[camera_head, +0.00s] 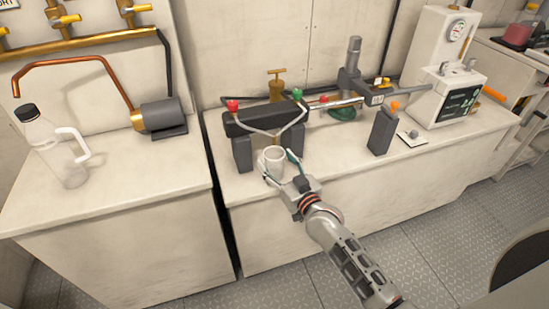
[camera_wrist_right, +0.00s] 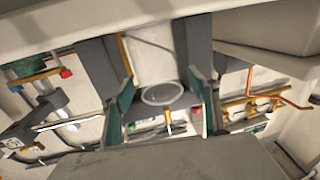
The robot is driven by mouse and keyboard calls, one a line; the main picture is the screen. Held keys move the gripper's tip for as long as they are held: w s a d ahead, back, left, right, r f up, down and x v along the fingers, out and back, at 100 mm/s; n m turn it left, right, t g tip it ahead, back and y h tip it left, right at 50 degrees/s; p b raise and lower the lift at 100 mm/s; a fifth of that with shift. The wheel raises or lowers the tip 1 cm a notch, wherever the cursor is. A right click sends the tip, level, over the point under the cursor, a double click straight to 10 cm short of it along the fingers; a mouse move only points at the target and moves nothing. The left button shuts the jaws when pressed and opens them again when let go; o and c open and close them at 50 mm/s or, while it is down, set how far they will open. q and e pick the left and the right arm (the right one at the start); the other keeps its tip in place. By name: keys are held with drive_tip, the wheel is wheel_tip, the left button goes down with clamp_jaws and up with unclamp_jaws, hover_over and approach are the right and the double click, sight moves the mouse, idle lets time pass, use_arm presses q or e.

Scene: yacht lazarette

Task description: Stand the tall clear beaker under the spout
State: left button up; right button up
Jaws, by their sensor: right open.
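A pale, see-through-looking beaker (camera_head: 274,157) stands upright on the middle counter, in front of a dark stand with two grey legs. My right gripper (camera_head: 280,169) is open, with one finger on each side of the beaker; I cannot tell whether either touches it. In the right wrist view the round rim of the beaker (camera_wrist_right: 162,94) shows between the teal finger pads of my right gripper (camera_wrist_right: 165,106). A V-shaped grey tube (camera_head: 277,132), seemingly the spout, hangs from the stand just above and behind the beaker. My left gripper is out of view.
A clear capped jug (camera_head: 58,155) with a white handle stands on the left counter near a copper pipe (camera_head: 75,62). A dark block (camera_head: 382,132) with an orange top and a white machine (camera_head: 450,92) stand to the right. The counter's front right is clear.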

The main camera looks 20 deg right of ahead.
drive_tip(key=s+d, duration=0.2)
drive_tip(key=s, duration=0.8)
drive_tip(key=s+a+f+n+g, duration=0.1)
drive_tip(key=s+f+g, duration=0.6)
drive_tip(key=s+f, duration=1)
drive_tip(key=s+n, duration=0.1)
drive_tip(key=s, duration=0.3)
drive_tip(key=shift+a+h, duration=0.4)
drive_tip(key=shift+w+f, duration=0.1)
